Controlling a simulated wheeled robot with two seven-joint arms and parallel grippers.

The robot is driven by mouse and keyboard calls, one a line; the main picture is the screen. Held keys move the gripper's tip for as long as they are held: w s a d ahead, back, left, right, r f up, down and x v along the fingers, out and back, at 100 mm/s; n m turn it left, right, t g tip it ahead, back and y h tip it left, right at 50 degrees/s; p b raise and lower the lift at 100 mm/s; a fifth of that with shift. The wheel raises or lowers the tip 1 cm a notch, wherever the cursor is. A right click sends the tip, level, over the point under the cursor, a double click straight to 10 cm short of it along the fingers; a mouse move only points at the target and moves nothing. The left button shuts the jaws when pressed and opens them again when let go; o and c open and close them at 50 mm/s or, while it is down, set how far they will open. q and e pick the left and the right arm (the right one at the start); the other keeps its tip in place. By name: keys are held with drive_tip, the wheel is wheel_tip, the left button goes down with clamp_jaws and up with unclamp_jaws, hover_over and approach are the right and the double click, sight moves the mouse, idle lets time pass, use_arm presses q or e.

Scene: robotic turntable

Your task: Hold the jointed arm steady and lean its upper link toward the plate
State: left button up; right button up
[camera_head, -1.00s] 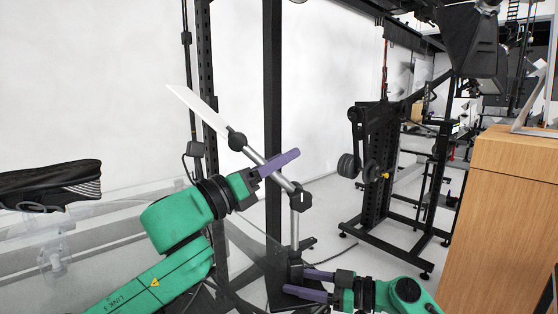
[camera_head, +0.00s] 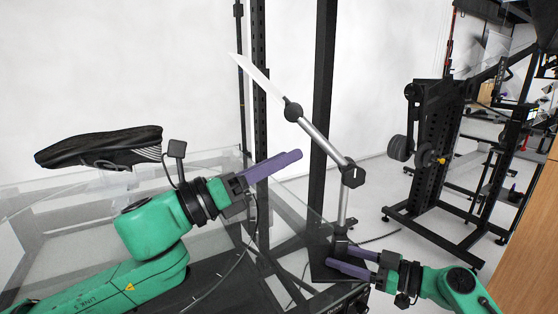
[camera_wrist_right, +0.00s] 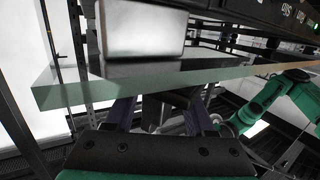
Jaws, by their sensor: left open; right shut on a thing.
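The jointed arm stands on a dark base (camera_head: 341,246) with an upright silver lower link (camera_head: 344,207). Its upper link (camera_head: 322,143) slants up and left from a black joint (camera_head: 353,175) to a second joint, where a tilted white panel (camera_head: 256,80) is fixed. My right gripper (camera_head: 340,257) is shut on the base of the post; the right wrist view shows a dark block (camera_wrist_right: 160,108) between its fingers. My left gripper (camera_head: 285,162) is open and empty, its purple fingertips left of the upper link, apparently apart from it. The clear plate (camera_head: 50,190) lies at the left.
A black shoe (camera_head: 100,148) is over the clear plate, left of my left gripper. A black post (camera_head: 323,100) and a perforated upright rise behind the jointed arm. A wooden cabinet (camera_head: 530,235) stands at the right. A black rack (camera_head: 435,150) stands further back.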

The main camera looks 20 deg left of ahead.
drive_tip(key=o, duration=1.1)
drive_tip(key=shift+c, duration=0.2)
drive_tip(key=shift+d, duration=0.1)
